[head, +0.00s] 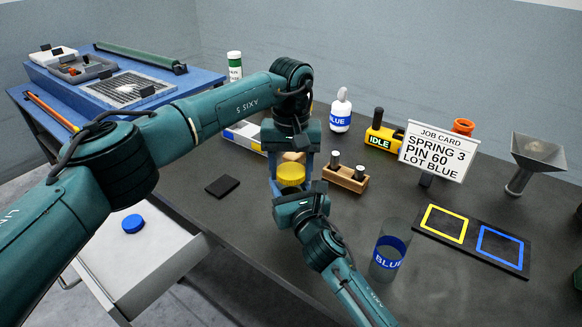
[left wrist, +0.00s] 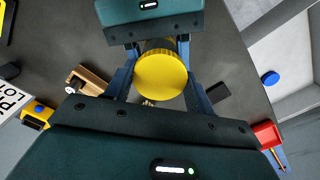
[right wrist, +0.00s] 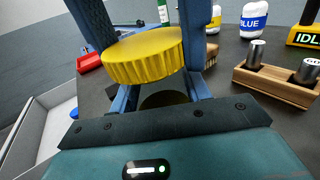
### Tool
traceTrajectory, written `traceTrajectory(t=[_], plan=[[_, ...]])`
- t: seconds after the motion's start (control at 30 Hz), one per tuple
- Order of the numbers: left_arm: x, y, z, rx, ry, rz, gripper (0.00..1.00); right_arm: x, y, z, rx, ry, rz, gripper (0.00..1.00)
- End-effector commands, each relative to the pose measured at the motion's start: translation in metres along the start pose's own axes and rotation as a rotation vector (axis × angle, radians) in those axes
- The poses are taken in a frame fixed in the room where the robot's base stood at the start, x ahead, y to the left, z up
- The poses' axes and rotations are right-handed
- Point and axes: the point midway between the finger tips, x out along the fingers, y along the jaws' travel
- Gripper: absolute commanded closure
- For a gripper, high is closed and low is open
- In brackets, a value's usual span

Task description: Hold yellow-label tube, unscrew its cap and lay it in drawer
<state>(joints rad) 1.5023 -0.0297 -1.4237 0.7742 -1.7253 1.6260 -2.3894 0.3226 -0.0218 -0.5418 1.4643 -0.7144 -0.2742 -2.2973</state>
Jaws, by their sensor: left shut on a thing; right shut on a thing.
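The yellow ribbed cap (head: 291,174) is between my two grippers over the table; it also shows in the left wrist view (left wrist: 161,75) and the right wrist view (right wrist: 145,55). My left gripper (head: 292,168) comes down from above and is shut on the cap. My right gripper (head: 290,190) reaches in from the front and is shut just below the cap, on the tube (right wrist: 165,99), which is mostly hidden. Its label does not show. I cannot tell whether the cap is still threaded on. The white drawer (head: 165,262) stands open at the left, with a blue cap (head: 133,223) in it.
A wooden block with metal pins (head: 345,178) stands close right of the grippers. A dark pad (head: 222,186) lies to the left. A blue-banded cup (head: 389,252), job card (head: 437,150), funnel (head: 537,158) and framed mat (head: 472,240) are to the right.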

Motion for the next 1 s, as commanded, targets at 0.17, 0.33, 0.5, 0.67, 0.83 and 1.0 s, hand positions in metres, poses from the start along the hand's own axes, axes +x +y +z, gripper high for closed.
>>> traceTrajectory(t=[0.17, 0.33, 0.5, 0.67, 0.83, 1.0], plan=[[-0.0010, -0.0005, -0.0002, -0.389, 0.001, 0.000, 0.73, -0.0001, -0.0002, -0.0008, 0.000, 0.002, -0.001, 1.00], [-0.0011, -0.0005, -0.0003, -0.777, 0.002, 0.000, 0.73, -0.0001, -0.0003, -0.0008, 0.000, 0.002, -0.001, 1.00], [-0.0012, -0.0002, -0.0002, -1.164, 0.001, 0.001, 0.73, -0.0001, -0.0004, -0.0008, 0.000, 0.002, -0.001, 1.00], [-0.0013, -0.0003, -0.0003, -1.529, 0.001, 0.001, 0.73, -0.0001, -0.0004, -0.0009, 0.000, 0.002, -0.001, 1.00], [-0.0015, -0.0002, -0.0001, -1.917, 0.000, 0.001, 0.73, -0.0001, -0.0005, -0.0009, 0.000, 0.002, -0.001, 1.00], [-0.0020, -0.0001, -0.0001, -2.306, 0.000, 0.001, 0.73, -0.0001, -0.0006, -0.0009, 0.000, 0.002, -0.001, 1.00]])
